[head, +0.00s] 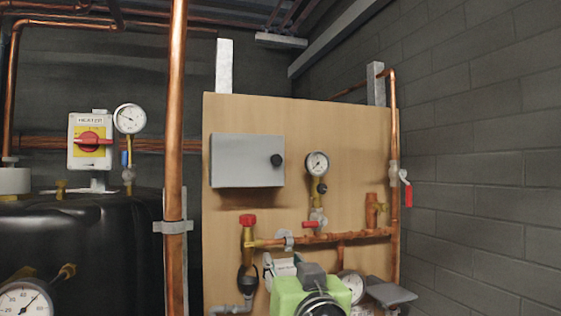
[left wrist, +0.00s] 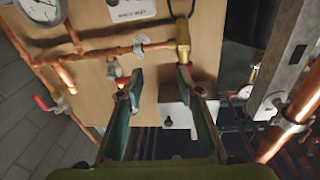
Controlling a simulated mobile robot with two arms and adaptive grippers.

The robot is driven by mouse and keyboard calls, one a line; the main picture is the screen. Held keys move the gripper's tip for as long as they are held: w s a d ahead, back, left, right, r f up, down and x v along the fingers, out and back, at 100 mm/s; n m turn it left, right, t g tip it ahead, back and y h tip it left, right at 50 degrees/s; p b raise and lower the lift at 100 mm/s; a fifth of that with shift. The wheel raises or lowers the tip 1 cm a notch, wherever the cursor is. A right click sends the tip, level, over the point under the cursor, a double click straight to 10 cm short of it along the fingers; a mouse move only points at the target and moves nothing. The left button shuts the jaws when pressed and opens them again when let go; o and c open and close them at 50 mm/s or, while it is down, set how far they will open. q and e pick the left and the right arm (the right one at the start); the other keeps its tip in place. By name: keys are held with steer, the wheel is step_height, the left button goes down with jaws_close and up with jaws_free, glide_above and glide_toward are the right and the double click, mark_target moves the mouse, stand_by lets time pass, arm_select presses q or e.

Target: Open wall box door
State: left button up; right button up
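The wall box (head: 240,162) is a light grey metal box on the upper left of the wooden board. Its door looks closed. A round black knob (head: 277,160) sits near the door's right edge. In the left wrist view, which is upside down, the box (left wrist: 180,113) shows partly between my fingers. My left gripper (left wrist: 158,88) is open, with dark green-padded fingers apart and nothing between them. In the head view its green body (head: 300,293) is at the bottom, below and right of the box, with its fingers hidden. My right gripper is in neither view.
A red-capped brass valve (head: 248,222), copper pipes and a gauge (head: 317,164) are on the board below and right of the box. A vertical copper pipe (head: 174,110) stands left of the board. A black tank (head: 80,245) is at left.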

mark_target(277, 160)
arm_select(q)
steer(key=s+d+r+n+t+y, duration=0.1)
steer(key=s+r+t, duration=0.1)
steer(key=r, duration=0.5)
steer(key=s+d+r+n+t+y, duration=0.1)
steer(key=s+d+r+y, duration=0.15)
steer(key=r, duration=0.45)
steer(key=shift+h, duration=0.35)
steer(key=p+x, duration=0.2)
steer(key=x, duration=0.2)
steer(key=p+x, duration=0.3)
steer(key=x, duration=0.1)
steer(key=a+p+x, duration=0.1)
steer(key=p+x, duration=0.2)
steer(key=x, duration=0.1)
steer(key=shift+r, duration=0.15)
steer(key=shift+w+a+r+p, duration=0.1)
steer(key=shift+w+a+p, duration=0.15)
steer(key=shift+w, duration=0.45)
jaws_close()
